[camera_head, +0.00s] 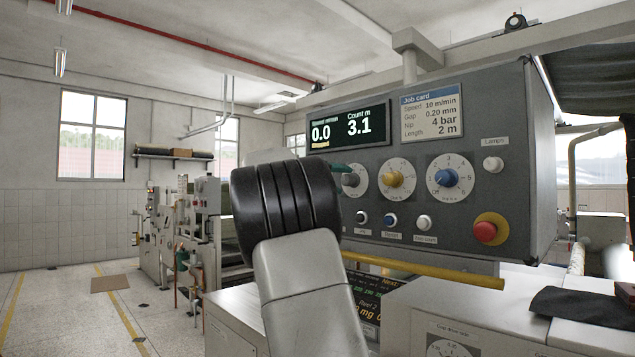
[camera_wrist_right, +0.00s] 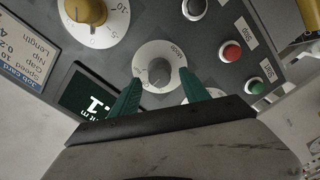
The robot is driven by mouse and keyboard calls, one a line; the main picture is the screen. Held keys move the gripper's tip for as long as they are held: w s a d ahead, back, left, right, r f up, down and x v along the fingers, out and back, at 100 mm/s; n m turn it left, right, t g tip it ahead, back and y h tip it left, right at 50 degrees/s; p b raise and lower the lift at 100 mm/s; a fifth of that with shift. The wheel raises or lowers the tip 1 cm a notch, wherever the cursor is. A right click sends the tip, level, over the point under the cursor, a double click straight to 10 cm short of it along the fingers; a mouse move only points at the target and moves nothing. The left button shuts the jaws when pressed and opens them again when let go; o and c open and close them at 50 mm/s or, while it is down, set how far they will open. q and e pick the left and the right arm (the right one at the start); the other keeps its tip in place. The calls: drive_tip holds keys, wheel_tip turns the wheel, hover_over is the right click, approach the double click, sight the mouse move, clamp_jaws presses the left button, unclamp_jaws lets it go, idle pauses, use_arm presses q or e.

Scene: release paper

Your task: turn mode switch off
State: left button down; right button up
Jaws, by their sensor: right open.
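The mode switch is a grey knob on a white round dial, marked "Mode", on the grey control panel. It shows in the head view (camera_head: 350,180) and in the right wrist view (camera_wrist_right: 160,70). My right gripper (camera_wrist_right: 160,88) is open, its two green fingers toward the dial, one on each side of the knob. I cannot tell whether they touch it. In the head view my right wrist covers the panel's left part, and only a bit of green finger (camera_head: 340,168) shows over the dial. My left gripper is not in view.
Close by are a yellow knob (camera_head: 393,179), a blue knob (camera_head: 446,178), a row of small buttons (camera_head: 391,219) and a red emergency button (camera_head: 486,232). The wrist view shows a red button (camera_wrist_right: 232,52) and a green button (camera_wrist_right: 256,87). A yellow rail (camera_head: 430,270) runs below the panel.

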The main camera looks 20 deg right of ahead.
drive_tip(key=v, duration=0.5)
drive_tip(key=shift+s+a, duration=0.1)
drive_tip(key=shift+a, duration=0.2)
drive_tip(key=s+d+f+g+y, duration=0.1)
drive_tip(key=s+f+y, duration=0.2)
drive_tip(key=f, duration=0.4)
drive_tip(key=s+d+f+n+y, duration=0.1)
drive_tip(key=s+f+y, duration=0.2)
drive_tip(key=f, duration=0.4)
drive_tip(key=s+d+f+g+y, duration=0.1)
drive_tip(key=s+f+y, duration=0.2)
drive_tip(key=f, duration=0.4)
drive_tip(key=s+a+f+n+y, duration=0.1)
drive_tip(key=s+a+f+y, duration=0.4)
drive_tip(key=s+a, duration=0.6)
drive_tip(key=s+a+f+t+y, duration=0.1)
drive_tip(key=s+a+f+y, duration=0.3)
drive_tip(key=s+a, duration=0.7)
wheel_tip(320, 180, down, 3)
drive_tip(key=shift+s+a+r+n+y, duration=0.15)
drive_tip(key=shift+s+a+n+y, duration=0.2)
drive_tip(key=shift+s, duration=0.25)
